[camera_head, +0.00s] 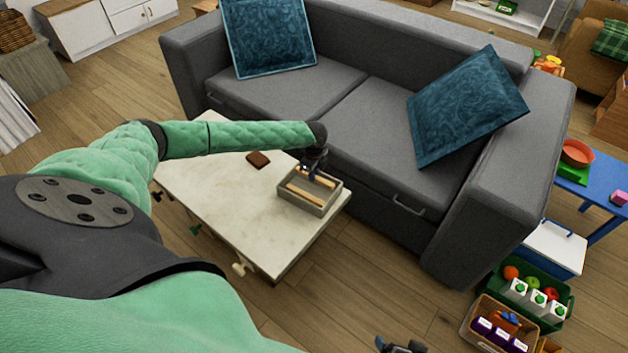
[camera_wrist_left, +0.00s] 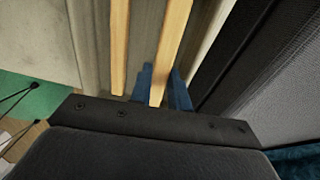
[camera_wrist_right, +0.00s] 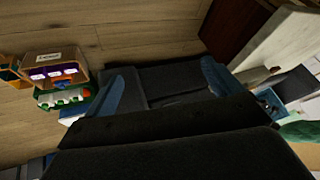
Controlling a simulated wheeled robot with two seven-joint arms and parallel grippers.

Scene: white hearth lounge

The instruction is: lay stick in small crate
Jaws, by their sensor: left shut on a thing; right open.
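The small crate (camera_head: 297,204) is a grey box on the pale coffee table, near its sofa-side end. My left gripper (camera_head: 311,172) is over the crate, pointing down. In the left wrist view its blue fingers (camera_wrist_left: 165,90) are shut on a light wooden stick (camera_wrist_left: 172,50). The held stick is over or inside the crate, roughly parallel to its long walls; I cannot tell whether it touches the floor. A second wooden stick (camera_wrist_left: 118,45) lies in the crate beside it. My right gripper (camera_wrist_right: 163,88) is open and empty, away from the table.
The coffee table (camera_head: 225,195) also bears a small brown block (camera_head: 258,159). The grey sofa (camera_head: 370,110) stands close behind the crate. A green crate of goods (camera_head: 563,308) and a wooden bin (camera_head: 470,335) stand on the floor at right. The table's left half is mostly clear.

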